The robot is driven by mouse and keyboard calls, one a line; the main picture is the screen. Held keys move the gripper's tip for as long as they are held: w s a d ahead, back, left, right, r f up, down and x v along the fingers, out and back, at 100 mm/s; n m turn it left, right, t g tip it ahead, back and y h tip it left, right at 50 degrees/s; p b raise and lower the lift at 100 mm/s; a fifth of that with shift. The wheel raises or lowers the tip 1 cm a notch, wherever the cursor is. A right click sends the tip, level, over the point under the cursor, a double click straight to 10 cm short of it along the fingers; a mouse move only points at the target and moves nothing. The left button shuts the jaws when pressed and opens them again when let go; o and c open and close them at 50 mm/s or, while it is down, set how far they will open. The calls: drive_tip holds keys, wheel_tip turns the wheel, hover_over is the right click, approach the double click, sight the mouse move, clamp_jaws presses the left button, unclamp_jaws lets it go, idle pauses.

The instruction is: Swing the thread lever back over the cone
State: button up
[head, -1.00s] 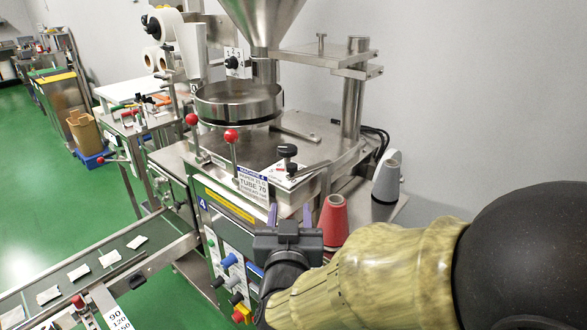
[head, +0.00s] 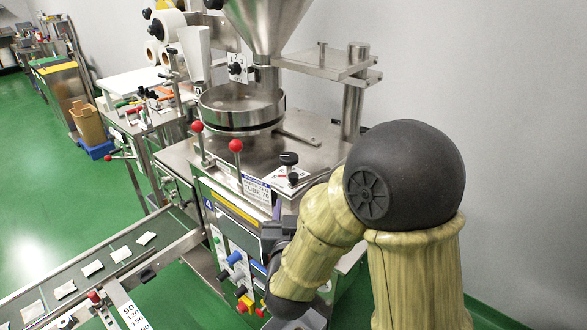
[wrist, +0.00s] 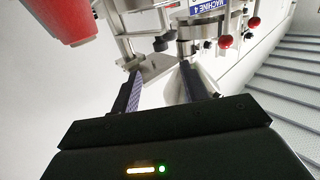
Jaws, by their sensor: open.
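In the wrist view the red cone (wrist: 62,18) is at the upper left, cut off by the edge, left of my fingers. My gripper (wrist: 160,72) is open, with nothing seen held between its fingers. A flat steel piece (wrist: 157,66) shows just beyond the fingertips; I cannot tell whether it is the thread lever. In the head view my gripper (head: 278,212) is at the machine's front, partly hidden by my arm. My arm hides the cones there. A black-knobbed lever (head: 289,159) and two red-knobbed levers (head: 198,127) (head: 236,146) stand on the machine top.
The steel hopper (head: 265,25) and round pan (head: 240,106) stand above the machine top. A control panel (head: 235,265) is on its front. A conveyor (head: 125,250) with several teabags runs at the lower left. Green floor lies open at the left.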

sight(293, 181)
drive_tip(key=shift+w+r+p, duration=0.15)
drive_tip(key=shift+w+p, duration=0.1)
drive_tip(key=shift+p, duration=0.95)
drive_tip(key=w+p, duration=0.1)
drive_tip(key=w, duration=0.4)
drive_tip(key=w+p, duration=0.2)
drive_tip(key=w, duration=0.4)
drive_tip(key=shift+w+a+f, duration=0.15)
drive_tip(key=shift+w+f, duration=0.05)
drive_tip(key=shift+w, duration=0.1)
drive_tip(key=shift+c, duration=0.5)
clamp_jaws()
